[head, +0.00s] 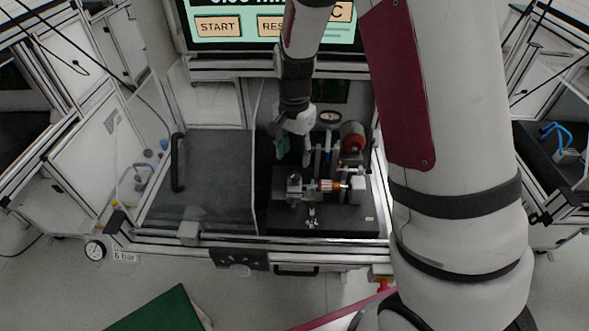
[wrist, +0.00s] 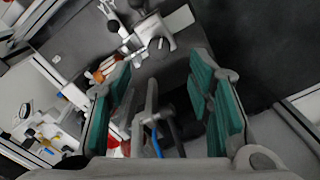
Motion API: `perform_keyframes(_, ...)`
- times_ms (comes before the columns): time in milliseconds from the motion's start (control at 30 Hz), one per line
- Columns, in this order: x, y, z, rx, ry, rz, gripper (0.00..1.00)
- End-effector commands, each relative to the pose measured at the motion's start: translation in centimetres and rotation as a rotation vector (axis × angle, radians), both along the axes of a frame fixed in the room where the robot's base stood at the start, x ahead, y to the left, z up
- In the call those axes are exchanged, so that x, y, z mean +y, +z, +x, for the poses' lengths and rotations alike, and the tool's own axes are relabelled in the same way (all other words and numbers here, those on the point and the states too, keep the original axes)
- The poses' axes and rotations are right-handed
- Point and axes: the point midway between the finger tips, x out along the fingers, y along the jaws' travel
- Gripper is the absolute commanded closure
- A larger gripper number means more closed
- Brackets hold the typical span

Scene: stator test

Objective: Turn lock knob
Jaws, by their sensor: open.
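My gripper (head: 294,150) is open above the left rear of the black fixture plate (head: 345,222). Its teal finger pads are spread wide in the wrist view (wrist: 163,78), with nothing held between them. A dark upright bar and a blue tube (wrist: 155,140) show in the gap between the fingers, lower down. On the plate stand a grey clamp block (head: 294,188) and a copper-coloured stator part (head: 329,186). I cannot tell for certain which part is the lock knob.
A red cylindrical part (head: 352,138) and a round gauge (head: 330,117) stand right of my gripper. A clear panel with a black handle (head: 178,162) is at the left of the station. A screen (head: 225,25) is behind. My arm hides the right side.

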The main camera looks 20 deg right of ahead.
Motion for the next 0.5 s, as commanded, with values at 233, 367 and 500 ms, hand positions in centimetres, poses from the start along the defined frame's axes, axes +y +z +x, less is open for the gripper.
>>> perform_keyframes(233,0.0,-4.5,-0.2,0.005,-0.001,0.000,0.53)
perform_keyframes(367,0.0,-5.9,-0.1,0.003,0.000,0.000,0.53)
perform_keyframes(500,0.0,-6.7,-0.1,0.001,0.001,0.000,0.53)
